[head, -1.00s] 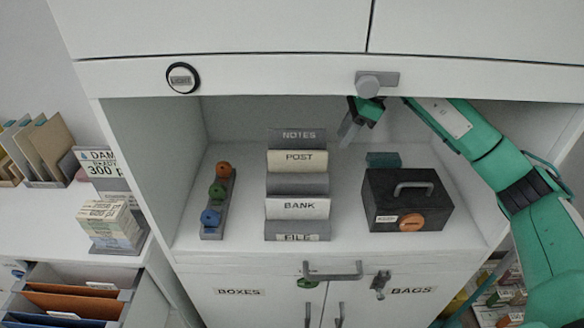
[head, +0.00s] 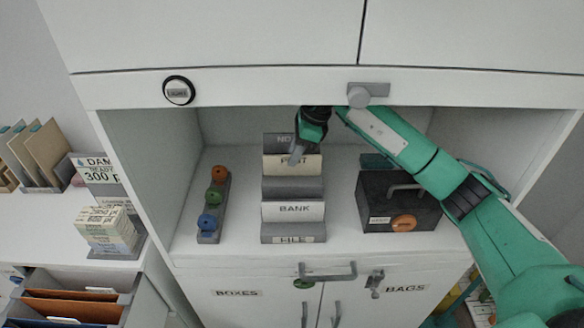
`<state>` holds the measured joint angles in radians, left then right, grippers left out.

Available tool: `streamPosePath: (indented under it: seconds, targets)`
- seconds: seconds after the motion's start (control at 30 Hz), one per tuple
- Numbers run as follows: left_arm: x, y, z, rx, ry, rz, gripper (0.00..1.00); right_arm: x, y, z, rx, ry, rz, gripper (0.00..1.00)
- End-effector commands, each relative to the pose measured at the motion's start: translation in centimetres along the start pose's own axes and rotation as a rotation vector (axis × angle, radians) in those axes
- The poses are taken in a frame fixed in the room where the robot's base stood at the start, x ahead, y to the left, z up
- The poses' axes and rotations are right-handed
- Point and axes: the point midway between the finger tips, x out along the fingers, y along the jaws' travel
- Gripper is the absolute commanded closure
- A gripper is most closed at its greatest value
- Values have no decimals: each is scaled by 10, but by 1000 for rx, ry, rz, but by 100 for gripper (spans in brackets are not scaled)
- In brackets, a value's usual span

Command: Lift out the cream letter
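The cream letter (head: 312,166), lettered POST, stands upright in the grey letter rack (head: 292,188) on the shelf. It is behind the white BANK letter (head: 292,211) and in front of the NOTES divider (head: 279,144). My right gripper (head: 295,157) points down over the cream letter's middle and hides part of its lettering. I cannot tell whether the fingers touch the letter, or whether they are open or shut. My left gripper is not in view.
A black box (head: 375,195) with a handle stands right of the rack under my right arm. A strip with coloured knobs (head: 214,205) stands left. The cabinet's upper edge (head: 270,88) overhangs the niche. Bare shelf lies around the rack.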

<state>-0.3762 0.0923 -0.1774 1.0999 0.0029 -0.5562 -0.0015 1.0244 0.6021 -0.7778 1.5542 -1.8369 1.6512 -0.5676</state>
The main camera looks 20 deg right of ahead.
Motion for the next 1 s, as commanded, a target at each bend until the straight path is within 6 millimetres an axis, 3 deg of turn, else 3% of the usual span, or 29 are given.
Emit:
streamPosePath:
  seconds: [1.0]
  targets:
    - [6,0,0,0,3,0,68,6,0,-2,0,0,-2,67]
